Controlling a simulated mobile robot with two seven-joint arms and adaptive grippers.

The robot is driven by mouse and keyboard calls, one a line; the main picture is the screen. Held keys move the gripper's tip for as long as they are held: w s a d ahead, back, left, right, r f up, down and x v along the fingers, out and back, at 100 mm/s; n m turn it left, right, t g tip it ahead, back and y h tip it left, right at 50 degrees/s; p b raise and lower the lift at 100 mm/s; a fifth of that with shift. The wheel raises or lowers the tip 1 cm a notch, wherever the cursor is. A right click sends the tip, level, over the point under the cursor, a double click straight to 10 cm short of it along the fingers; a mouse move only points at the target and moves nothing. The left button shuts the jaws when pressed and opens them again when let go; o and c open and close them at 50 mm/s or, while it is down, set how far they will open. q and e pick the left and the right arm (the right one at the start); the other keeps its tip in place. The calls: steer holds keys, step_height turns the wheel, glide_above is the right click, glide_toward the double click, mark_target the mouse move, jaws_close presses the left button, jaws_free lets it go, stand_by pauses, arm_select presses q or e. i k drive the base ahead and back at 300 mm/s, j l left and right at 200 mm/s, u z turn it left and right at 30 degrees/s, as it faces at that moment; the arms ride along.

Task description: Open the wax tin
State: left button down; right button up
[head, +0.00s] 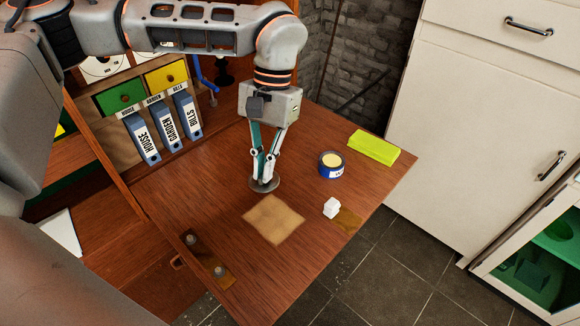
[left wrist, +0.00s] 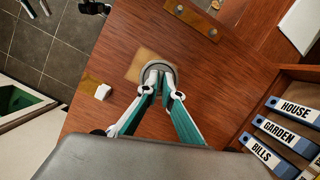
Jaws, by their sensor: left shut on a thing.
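The wax tin (head: 331,170) is a low blue round tin with pale yellow wax showing in its open top. It stands upright on the wooden desk leaf, right of my left gripper and apart from it. My left gripper (head: 264,178) points down and is shut on a grey round lid (head: 264,186). The lid also shows in the left wrist view (left wrist: 157,67), between the fingertips (left wrist: 160,85). Its height above the wood is hard to tell. The wax tin is not visible in the left wrist view.
A tan cloth square (head: 273,219) lies in front of the lid. A yellow-green block (head: 374,148) lies near the leaf's right edge. Blue binders (head: 164,124) stand behind left. Bare wood lies between lid and tin.

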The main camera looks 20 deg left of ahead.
mark_target(331, 164)
steer(key=i+l, duration=0.3)
steer(key=i, duration=0.15)
steer(key=i+l, duration=0.3)
steer(key=i, duration=0.15)
steer(key=u, duration=0.4)
steer(key=i+l+u, duration=0.1)
steer(key=u, duration=0.35)
steer(key=l+u, duration=0.1)
steer(key=u, duration=0.3)
steer(key=i, duration=0.05)
